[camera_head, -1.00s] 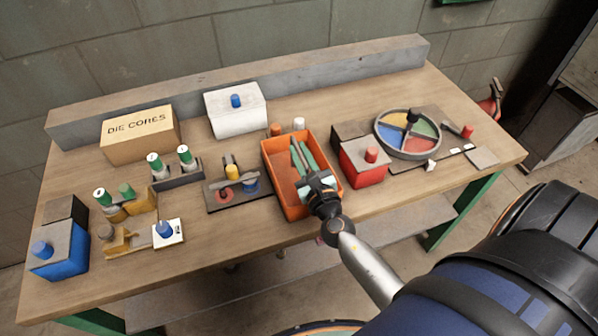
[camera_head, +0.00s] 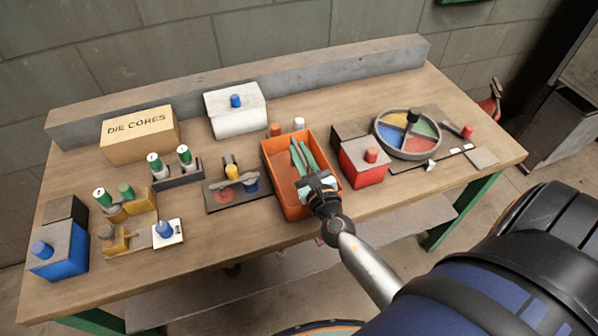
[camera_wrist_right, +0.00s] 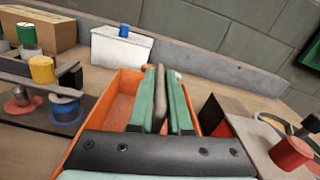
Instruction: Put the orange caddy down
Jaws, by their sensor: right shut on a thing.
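The orange caddy (camera_head: 290,205) is an open box at the front middle of the bench, just left of the red block. It looks level, at or very near the bench top; I cannot tell whether its base touches. Its orange wall also shows in the right wrist view (camera_wrist_right: 78,140). My right gripper (camera_head: 299,150) reaches in from the front, its green fingers over the caddy. In the right wrist view, the fingers (camera_wrist_right: 162,80) close on a grey-brown upright part, apparently the caddy's handle (camera_wrist_right: 160,88). My left gripper is not in view.
The red block (camera_head: 365,168) stands close on the right, with a round coloured tray (camera_head: 407,153) beyond. A dark plate (camera_head: 222,203) with small parts lies close on the left. A white box (camera_head: 236,118) and two small cylinders stand behind. Bare bench shows in front.

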